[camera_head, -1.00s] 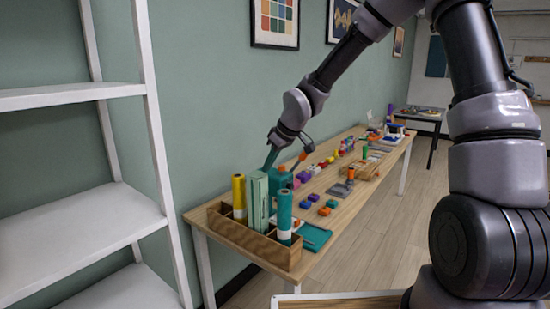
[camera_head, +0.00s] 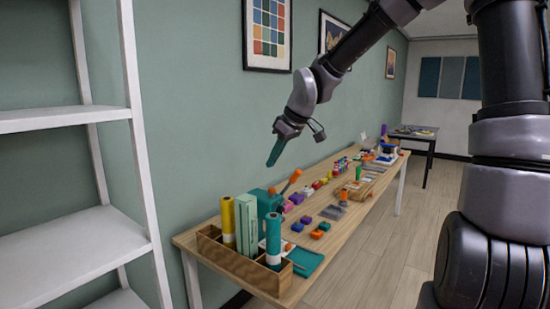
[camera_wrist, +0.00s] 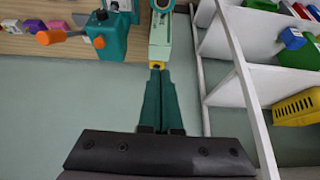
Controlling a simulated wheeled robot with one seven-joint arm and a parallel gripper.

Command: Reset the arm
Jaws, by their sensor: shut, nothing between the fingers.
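My gripper (camera_head: 274,158) hangs in the air above the left part of the long wooden table (camera_head: 325,223). Its teal fingers are together and hold nothing. They also show in the wrist view (camera_wrist: 160,95), pointing toward the upper middle of the picture. My arm reaches down to it from the upper right in the head view. Below the gripper, apart from it, is a teal device with an orange-tipped lever (camera_head: 293,181).
A wooden divided box (camera_head: 243,268) at the table's near end holds upright yellow, pale green and teal pieces. Several small coloured blocks lie further along. A white shelf unit (camera_head: 65,118) stands at left. The air around the gripper is clear; the green wall (camera_head: 200,100) is behind.

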